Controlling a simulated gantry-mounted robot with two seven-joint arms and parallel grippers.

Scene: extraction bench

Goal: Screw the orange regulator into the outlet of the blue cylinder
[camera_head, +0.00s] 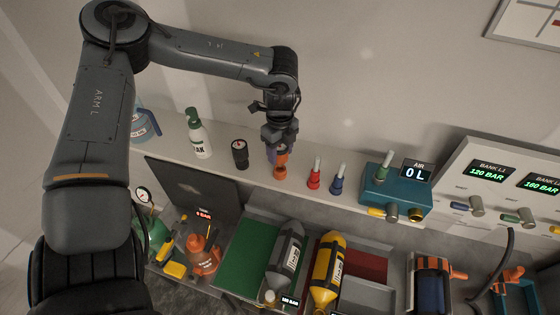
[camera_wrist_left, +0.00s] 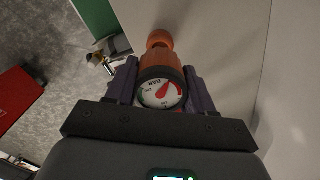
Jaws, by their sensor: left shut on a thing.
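The orange regulator (camera_head: 281,171) is at the wall shelf, upright, with its round gauge facing my wrist camera. My left gripper (camera_head: 280,147) is shut on it from above; in the left wrist view the gripper's purple fingers flank the gauge (camera_wrist_left: 162,93), and the orange body (camera_wrist_left: 160,58) extends beyond. I cannot tell whether the regulator touches the shelf. A dark blue cylinder (camera_head: 431,292) sits at the lower right of the head view, beside an orange-handled clamp (camera_head: 458,273). Its outlet cannot be made out. My right gripper is not in view.
The shelf (camera_head: 262,181) also holds a dark gauge (camera_head: 240,153), a white-green bottle (camera_head: 198,134), red (camera_head: 314,174) and blue (camera_head: 337,180) fittings, and a teal box (camera_head: 396,192). Grey (camera_head: 286,260) and yellow (camera_head: 327,270) cylinders lie below.

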